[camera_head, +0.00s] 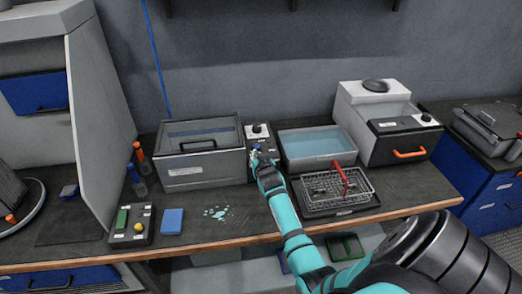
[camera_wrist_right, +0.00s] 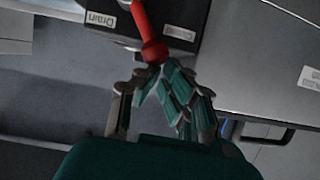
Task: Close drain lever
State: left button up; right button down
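The drain lever (camera_wrist_right: 145,25) is red with a round knob at its end. In the right wrist view it comes down from a dark box (camera_wrist_right: 180,22) with an upside-down "Drain" label (camera_wrist_right: 101,20). In the head view the lever is not clearly seen behind my right gripper (camera_head: 259,156), which is at the front of the dark control box (camera_head: 258,133). In the wrist view the fingers of my right gripper (camera_wrist_right: 158,76) come together with their tips right at the knob. The knob shows beyond the tips, and contact is unclear. My left gripper is not in view.
A grey lidded bath (camera_head: 200,171) stands left of the control box, and a water-filled tank (camera_head: 318,146) right of it. A wire basket (camera_head: 312,196) with a red handle is close beside my right arm. Bottles (camera_head: 143,160) and a blue block (camera_head: 172,221) stand left.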

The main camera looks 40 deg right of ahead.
jog(key=shift+s+d+f, duration=0.25)
jog(key=shift+s+f, duration=0.1)
jog(key=shift+f, duration=0.1)
jog(key=r+p, duration=0.2)
jog(key=d+r+p, duration=0.1)
jog(key=r+p, duration=0.1)
jog(key=r, duration=0.1)
jog(key=shift+w+d+r, duration=0.1)
jog(key=shift+w+d, duration=0.05)
jog(key=shift+d, duration=0.05)
jog(key=b+v, duration=0.1)
jog(key=v, duration=0.9)
jog(key=shift+s+d+f+b, duration=0.15)
jog(key=shift+s+f+b, duration=0.1)
jog(key=shift+f+b, duration=0.1)
